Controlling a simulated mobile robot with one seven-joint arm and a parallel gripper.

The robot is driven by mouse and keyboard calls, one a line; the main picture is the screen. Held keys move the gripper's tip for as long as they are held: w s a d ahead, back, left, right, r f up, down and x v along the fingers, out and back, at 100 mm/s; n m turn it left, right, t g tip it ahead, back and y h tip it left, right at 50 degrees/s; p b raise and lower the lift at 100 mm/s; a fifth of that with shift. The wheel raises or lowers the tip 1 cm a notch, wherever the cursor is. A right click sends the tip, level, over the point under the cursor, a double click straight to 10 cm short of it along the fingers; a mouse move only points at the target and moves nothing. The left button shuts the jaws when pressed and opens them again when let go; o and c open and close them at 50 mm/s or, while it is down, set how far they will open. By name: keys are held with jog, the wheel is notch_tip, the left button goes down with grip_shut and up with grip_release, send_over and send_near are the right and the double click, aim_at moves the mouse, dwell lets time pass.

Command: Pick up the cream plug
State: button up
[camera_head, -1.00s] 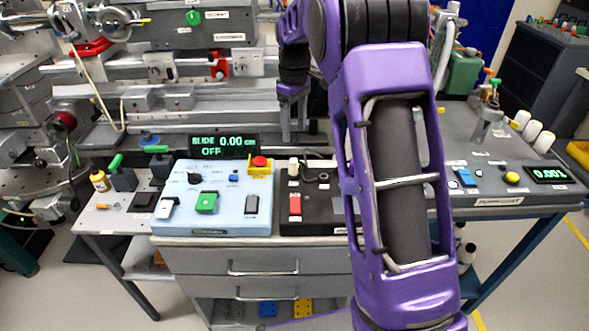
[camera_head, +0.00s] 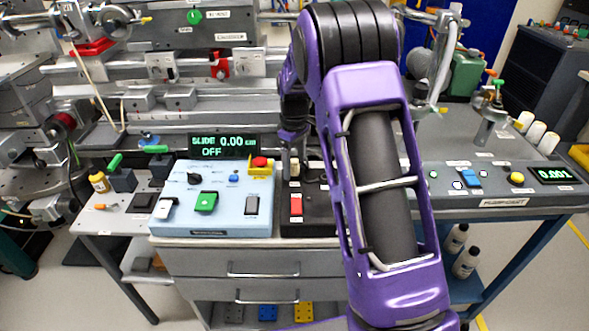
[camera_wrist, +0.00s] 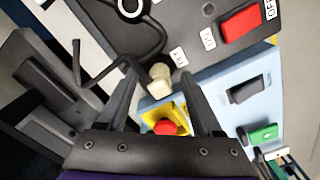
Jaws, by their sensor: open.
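The cream plug (camera_head: 294,168) is a small upright cylinder near the top left of the black panel (camera_head: 316,215). It also shows in the wrist view (camera_wrist: 160,77), between the lines of the two fingers. My gripper (camera_head: 290,158) is open and points down close to the plug. In the wrist view the fingertips (camera_wrist: 161,72) lie on either side of the plug in the picture. Whether they are level with it or still above it, I cannot tell. Nothing is held.
A red emergency button (camera_head: 260,162) on a yellow box (camera_wrist: 180,112) is close by on the pale blue panel (camera_head: 180,218). A red rocker switch (camera_head: 296,205) is on the black panel. A dark cable (camera_wrist: 120,65) and ring lie beside the plug.

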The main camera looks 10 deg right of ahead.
grip_shut()
jog(key=shift+r, duration=0.1)
dwell(0.5)
notch_tip(320, 180, up, 10)
jog(key=shift+f+p, duration=0.1)
jog(key=shift+p, duration=0.6)
